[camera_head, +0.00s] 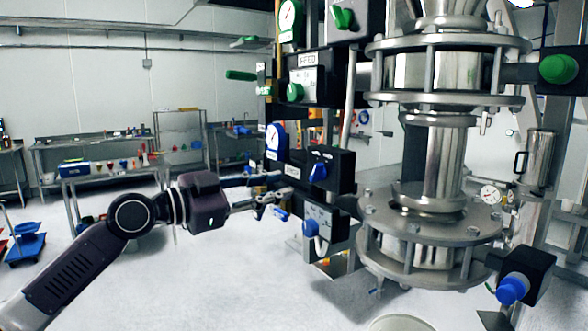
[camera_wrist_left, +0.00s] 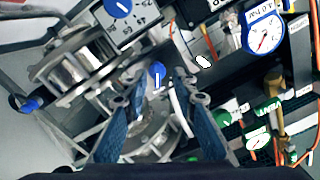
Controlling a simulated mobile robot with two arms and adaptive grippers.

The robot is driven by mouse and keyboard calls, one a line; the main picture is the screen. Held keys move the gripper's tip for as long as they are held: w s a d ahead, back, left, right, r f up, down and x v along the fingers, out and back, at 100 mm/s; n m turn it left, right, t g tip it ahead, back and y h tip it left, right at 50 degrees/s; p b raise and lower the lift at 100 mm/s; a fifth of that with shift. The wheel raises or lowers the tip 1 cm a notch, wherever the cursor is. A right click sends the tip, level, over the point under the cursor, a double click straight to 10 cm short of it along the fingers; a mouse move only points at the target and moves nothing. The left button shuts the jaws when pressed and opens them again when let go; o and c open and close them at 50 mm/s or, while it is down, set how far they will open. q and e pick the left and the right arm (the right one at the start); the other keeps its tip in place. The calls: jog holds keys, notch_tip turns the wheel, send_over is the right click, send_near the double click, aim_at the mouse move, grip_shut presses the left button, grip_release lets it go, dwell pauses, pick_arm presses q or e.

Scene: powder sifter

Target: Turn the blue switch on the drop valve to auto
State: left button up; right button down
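A blue switch (camera_head: 318,171) sits on the front of a black box on the valve panel in the head view. It also shows in the left wrist view (camera_wrist_left: 157,74), between my fingers, with a white pointer line. A second blue knob (camera_head: 310,228) is on a white-faced box below it, also at the top of the wrist view (camera_wrist_left: 117,8). My left gripper (camera_head: 280,198) is open and empty, left of both boxes; its blue-padded fingers spread wide in the wrist view (camera_wrist_left: 161,92). I cannot read the switch labels. My right gripper is not in view.
A steel flanged column (camera_head: 437,160) stands right of the panel, with a large blue knob (camera_head: 512,290) at lower right. A blue-rimmed gauge (camera_head: 274,135) and green knobs (camera_head: 294,92) are above. Hoses and wires crowd the panel.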

aim_at(313, 172)
pick_arm(q)
jog(key=shift+m, duration=0.4)
jog(key=d+p, duration=0.1)
jog(key=d, duration=0.1)
jog(key=w+d+r+p, duration=0.1)
jog(key=d, duration=0.1)
jog(key=w+d+r+p, duration=0.1)
jog(key=shift+w+d+r, duration=0.1)
jog(key=shift+w+d, duration=0.1)
jog(key=shift+d, duration=0.2)
jog(key=shift+w+d, duration=0.4)
jog(key=shift+d, duration=0.1)
grip_shut()
